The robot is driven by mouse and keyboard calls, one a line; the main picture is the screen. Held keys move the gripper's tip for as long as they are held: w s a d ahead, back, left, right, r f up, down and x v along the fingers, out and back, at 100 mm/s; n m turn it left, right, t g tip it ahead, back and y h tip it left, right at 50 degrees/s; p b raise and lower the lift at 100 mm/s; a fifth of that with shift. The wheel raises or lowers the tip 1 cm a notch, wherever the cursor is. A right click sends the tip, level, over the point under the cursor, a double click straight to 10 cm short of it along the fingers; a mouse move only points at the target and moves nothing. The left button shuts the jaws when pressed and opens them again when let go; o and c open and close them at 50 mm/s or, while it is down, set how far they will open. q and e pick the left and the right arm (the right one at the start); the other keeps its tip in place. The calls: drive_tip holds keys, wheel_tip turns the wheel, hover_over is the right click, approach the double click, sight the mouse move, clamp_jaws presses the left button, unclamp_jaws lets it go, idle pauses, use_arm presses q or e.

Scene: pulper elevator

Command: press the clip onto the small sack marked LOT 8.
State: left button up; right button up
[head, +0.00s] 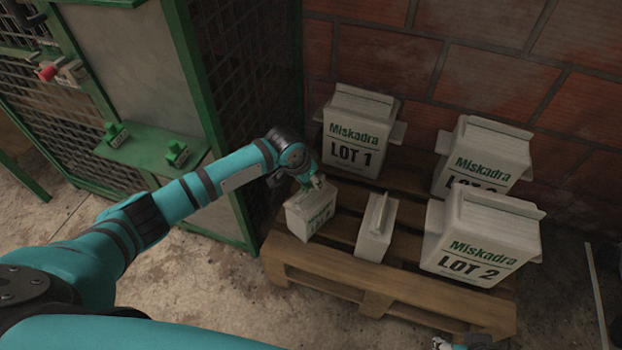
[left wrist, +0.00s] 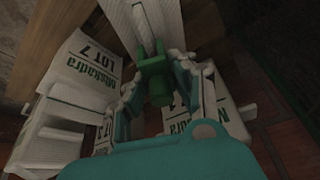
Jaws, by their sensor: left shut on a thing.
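My left gripper (head: 310,181) is over the top of a small white sack (head: 310,213) at the pallet's left front corner. The sack's lot number is too small to read. In the left wrist view my left gripper (left wrist: 159,88) is shut on a green clip (left wrist: 155,70). The clip's far end meets or lies just above the upright top seam of a white sack (left wrist: 125,22); I cannot tell how far it is on. Part of my right gripper (head: 462,342) shows at the bottom edge of the head view; its jaws are unclear.
A second small sack (head: 377,229) stands close right on the wooden pallet (head: 335,281). Large sacks LOT 1 (head: 354,136), LOT 2 (head: 478,250) and another (head: 481,160) stand around. Green clips (head: 177,153) lie on the green ledge (head: 145,155). A brick wall (head: 480,65) closes the back.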

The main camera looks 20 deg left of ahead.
use_arm(q)
drive_tip(key=shift+f, duration=0.6)
idle(0.3)
drive_tip(key=o, duration=1.5)
drive_tip(key=shift+r, duration=0.15)
